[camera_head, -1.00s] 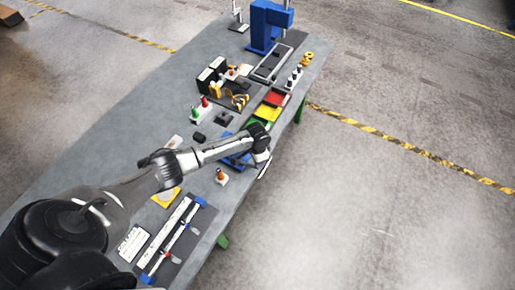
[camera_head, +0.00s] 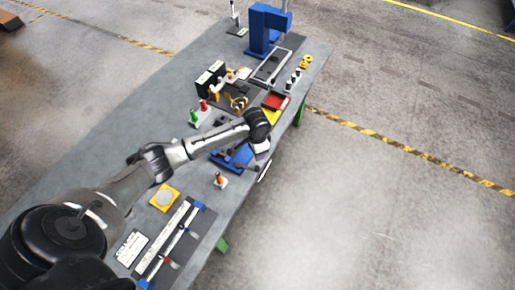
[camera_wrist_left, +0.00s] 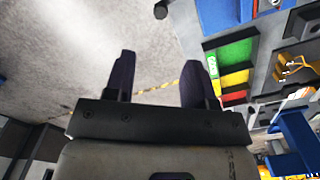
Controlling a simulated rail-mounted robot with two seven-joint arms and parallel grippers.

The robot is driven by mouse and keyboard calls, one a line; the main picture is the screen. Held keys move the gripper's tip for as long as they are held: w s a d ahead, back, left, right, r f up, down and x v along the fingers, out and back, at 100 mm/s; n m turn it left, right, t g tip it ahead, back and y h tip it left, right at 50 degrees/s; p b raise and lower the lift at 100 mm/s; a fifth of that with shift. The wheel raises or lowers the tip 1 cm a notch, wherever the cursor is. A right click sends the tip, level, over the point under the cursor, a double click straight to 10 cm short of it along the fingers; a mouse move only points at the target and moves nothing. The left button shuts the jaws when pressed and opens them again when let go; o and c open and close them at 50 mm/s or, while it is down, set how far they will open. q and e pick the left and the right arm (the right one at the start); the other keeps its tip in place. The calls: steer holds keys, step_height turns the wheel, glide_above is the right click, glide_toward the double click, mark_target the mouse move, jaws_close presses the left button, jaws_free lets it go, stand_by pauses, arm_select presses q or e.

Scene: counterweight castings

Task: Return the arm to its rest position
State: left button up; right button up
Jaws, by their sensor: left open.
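My left arm (camera_head: 205,145) reaches from the lower left across the workbench in the head view. Its left gripper (camera_head: 264,170) hangs at the bench's right-hand edge, beside a blue fixture (camera_head: 231,156), partly hidden under the arm. In the left wrist view, the left gripper (camera_wrist_left: 158,78) has its two dark fingers wide apart with nothing between them. Bare floor shows beyond the fingers. My right gripper is in neither view.
The grey workbench (camera_head: 130,120) carries a red bin (camera_head: 276,101), a blue press (camera_head: 262,30), an orange-topped piece (camera_head: 220,180), a yellow plate (camera_head: 164,198) and a rail fixture (camera_head: 172,245). Green and yellow bins show in the wrist view (camera_wrist_left: 235,52). Floor right of the bench is clear.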

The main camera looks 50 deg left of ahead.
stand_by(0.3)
arm_select(q)
steer(key=w+d+r+m+t+y, duration=0.1)
steer(key=w+d+r+t, duration=0.15)
steer(key=r, duration=0.35)
steer(key=w+d+r+m+t+y, duration=0.1)
steer(key=w+r+t, duration=0.15)
steer(key=r, duration=0.35)
steer(key=s+d+r+t+p, duration=0.1)
steer(key=s+d+r+t, duration=0.35)
steer(key=s+d, duration=0.25)
steer(key=s+d+f+n+g+p, duration=0.1)
steer(key=s+f+g, duration=0.1)
steer(key=s, duration=0.6)
steer(key=s+d+f+n+g+h+p, duration=0.1)
steer(key=s+f, duration=0.3)
steer(key=s, duration=0.5)
steer(key=s+d+f+n+g+h+p, duration=0.1)
steer(key=s+f+g, duration=0.2)
steer(key=s, duration=0.6)
steer(key=shift+d+f+n+p, duration=0.25)
steer(key=shift+d+n+p, duration=0.05)
steer(key=shift+n+p, duration=0.1)
